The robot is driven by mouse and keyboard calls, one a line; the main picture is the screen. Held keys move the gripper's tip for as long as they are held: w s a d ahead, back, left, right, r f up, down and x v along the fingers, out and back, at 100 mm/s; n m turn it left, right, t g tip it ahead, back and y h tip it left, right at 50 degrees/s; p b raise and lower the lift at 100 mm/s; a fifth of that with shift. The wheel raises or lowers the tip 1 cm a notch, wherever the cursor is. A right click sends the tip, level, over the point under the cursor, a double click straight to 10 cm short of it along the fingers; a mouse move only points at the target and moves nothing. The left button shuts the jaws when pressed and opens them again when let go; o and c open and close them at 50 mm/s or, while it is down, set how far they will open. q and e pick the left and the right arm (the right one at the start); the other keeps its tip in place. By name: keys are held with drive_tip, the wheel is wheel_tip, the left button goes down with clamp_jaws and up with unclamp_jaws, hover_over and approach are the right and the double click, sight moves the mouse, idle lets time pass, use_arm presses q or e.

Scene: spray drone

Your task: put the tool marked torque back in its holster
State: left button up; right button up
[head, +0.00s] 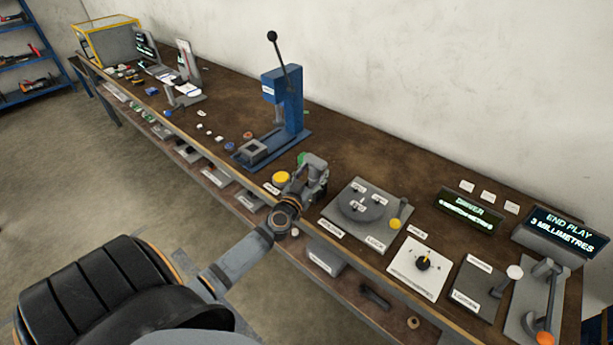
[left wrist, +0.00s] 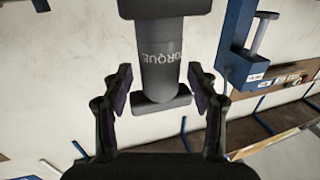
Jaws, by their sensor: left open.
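The torque tool (left wrist: 158,72) is a dark grey cylinder with TORQUE in pale letters, seen in the left wrist view. It has a wider block at each end. My left gripper (left wrist: 162,88) is open, with one finger on each side of the tool's end nearer the gripper; gaps show between fingers and tool. In the head view my left gripper (head: 313,178) is over the bench's front edge, right of a yellow button, and the tool cannot be made out clearly there. I cannot make out a holster. My right gripper is not in view.
A blue lever press (head: 284,105) stands behind my gripper on the brown bench (head: 345,145). A round grey dial fixture (head: 360,203) is close on the right. A yellow button (head: 281,178) is on the left. Displays, a knob plate (head: 420,268) and levers fill the right end.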

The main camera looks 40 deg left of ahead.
use_arm(q)
drive_tip(key=s+d, duration=0.2)
drive_tip(key=s, duration=0.8)
drive_tip(key=shift+s, duration=0.2)
